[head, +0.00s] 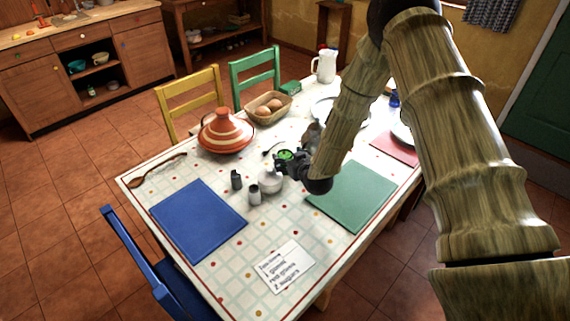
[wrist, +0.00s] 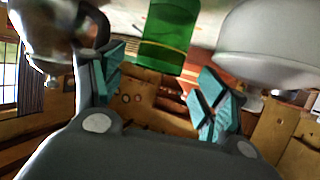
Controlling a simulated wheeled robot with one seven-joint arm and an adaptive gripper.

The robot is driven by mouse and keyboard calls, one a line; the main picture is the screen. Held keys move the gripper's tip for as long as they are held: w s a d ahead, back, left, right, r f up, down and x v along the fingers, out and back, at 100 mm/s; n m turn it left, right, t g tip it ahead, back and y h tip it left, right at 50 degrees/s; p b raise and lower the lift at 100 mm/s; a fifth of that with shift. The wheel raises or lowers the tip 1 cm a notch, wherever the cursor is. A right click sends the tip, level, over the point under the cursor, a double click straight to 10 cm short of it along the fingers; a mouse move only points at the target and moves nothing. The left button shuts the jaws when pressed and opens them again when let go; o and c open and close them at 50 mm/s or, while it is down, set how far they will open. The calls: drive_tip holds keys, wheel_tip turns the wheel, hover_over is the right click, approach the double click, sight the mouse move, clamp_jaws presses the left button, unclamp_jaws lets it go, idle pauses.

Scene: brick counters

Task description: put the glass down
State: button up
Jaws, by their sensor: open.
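The green glass (wrist: 167,38) shows in the wrist view ahead of my gripper, in line with the gap between the fingers. In that view the table is at the top, and the glass appears to stand on it; its base is cut off. In the head view only a bit of the green glass (head: 286,155) shows beside my gripper (head: 296,166), which hides the rest. My gripper (wrist: 162,92) is open, with a visible gap between its teal finger pads and the glass. It is low over the table, near the middle.
A white sugar bowl (head: 270,182) is close beside my gripper, and a metal pot (wrist: 45,30) is on the other side. Two shakers (head: 254,194), a tagine (head: 226,133) and an egg basket (head: 267,107) stand nearby. The blue mat (head: 198,220) and green mat (head: 352,197) are bare.

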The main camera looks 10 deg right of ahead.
sight(283, 152)
drive_tip(key=shift+p+x, duration=0.65)
drive_tip(key=shift+x, duration=1.5)
drive_tip(key=shift+d, duration=0.15)
drive_tip(key=c, duration=1.6)
drive_tip(key=shift+r, duration=0.1)
